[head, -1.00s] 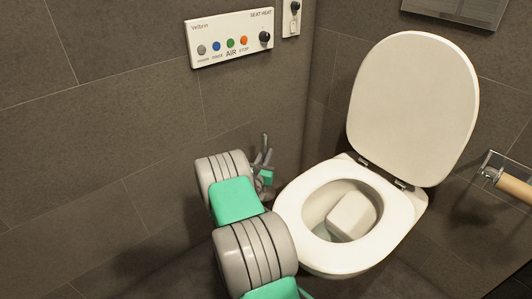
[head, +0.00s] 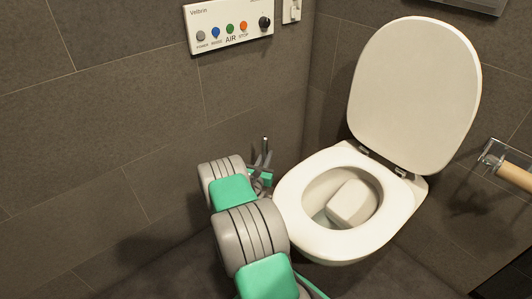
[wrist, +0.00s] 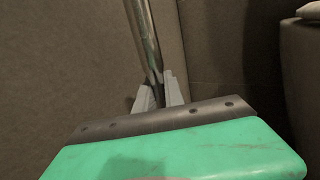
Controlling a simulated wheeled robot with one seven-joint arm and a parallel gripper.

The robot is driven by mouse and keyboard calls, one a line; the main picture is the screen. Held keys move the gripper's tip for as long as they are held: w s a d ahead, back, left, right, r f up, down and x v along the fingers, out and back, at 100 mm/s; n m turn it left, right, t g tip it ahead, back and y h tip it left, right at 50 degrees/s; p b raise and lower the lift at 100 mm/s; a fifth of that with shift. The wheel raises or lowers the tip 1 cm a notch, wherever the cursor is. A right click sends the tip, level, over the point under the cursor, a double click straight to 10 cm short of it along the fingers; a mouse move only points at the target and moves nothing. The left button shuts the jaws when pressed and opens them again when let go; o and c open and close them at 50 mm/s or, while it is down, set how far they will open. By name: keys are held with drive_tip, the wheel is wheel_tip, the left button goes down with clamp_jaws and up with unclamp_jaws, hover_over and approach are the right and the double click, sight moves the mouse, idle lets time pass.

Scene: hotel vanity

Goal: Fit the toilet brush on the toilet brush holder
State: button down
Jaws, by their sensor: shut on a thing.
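The toilet brush shows as a thin metal handle (wrist: 143,38), leaning slightly from upright in the wrist view. My gripper (wrist: 160,88) is shut on this handle, one grey finger on each side. In the head view the handle's upper end (head: 266,144) stands up beside my gripper (head: 262,172), in the gap between the wall and the toilet. The brush's lower end is hidden behind my gripper and arm. I cannot make out the toilet brush holder in either view.
The white toilet (head: 300,197) stands close to the right of my gripper, its lid up. A dark tiled wall (head: 120,120) runs along the left and carries a button panel (head: 230,28). A toilet paper roll holder (head: 505,160) is at the far right.

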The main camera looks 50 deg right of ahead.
drive_tip(key=shift+f, duration=2.35)
drive_tip(key=c, duration=1.4)
unclamp_jaws()
drive_tip(key=shift+o, duration=0.2)
drive_tip(key=shift+f, duration=0.1)
drive_tip(key=shift+a, duration=0.15)
drive_tip(key=p+v, duration=0.2)
drive_tip(key=v, duration=0.5)
drive_tip(key=shift+s+a, duration=0.2)
